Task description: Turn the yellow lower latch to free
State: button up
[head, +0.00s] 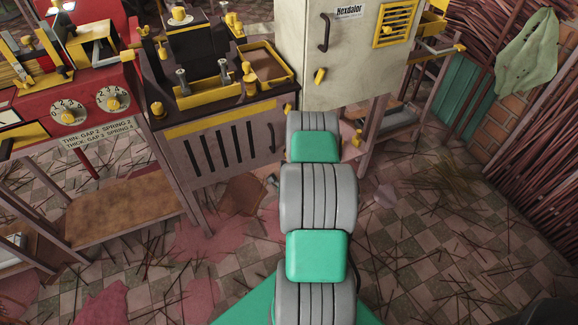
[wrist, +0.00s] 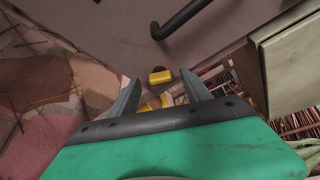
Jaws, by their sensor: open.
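A small yellow latch (wrist: 160,76) with a dark end shows in the wrist view, at the lower edge of a grey-purple panel. The black door handle (wrist: 182,18) is above it. My gripper (wrist: 160,82) is open and empty. Its two grey fingers point toward the latch, one on either side of it in the picture; I cannot tell how far off they are or whether they touch.
The cream cabinet (head: 345,55) stands behind my arm. A dark machine with a slotted front panel (head: 225,140) is left of my arm, and a red machine (head: 85,100) farther left. A pale box corner (wrist: 295,60) is close on the wrist view's right. Floor at right is open, with scattered sticks.

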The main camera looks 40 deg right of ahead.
jog(key=b+v, duration=0.2)
jog(key=v, duration=0.5)
dwell(0.4)
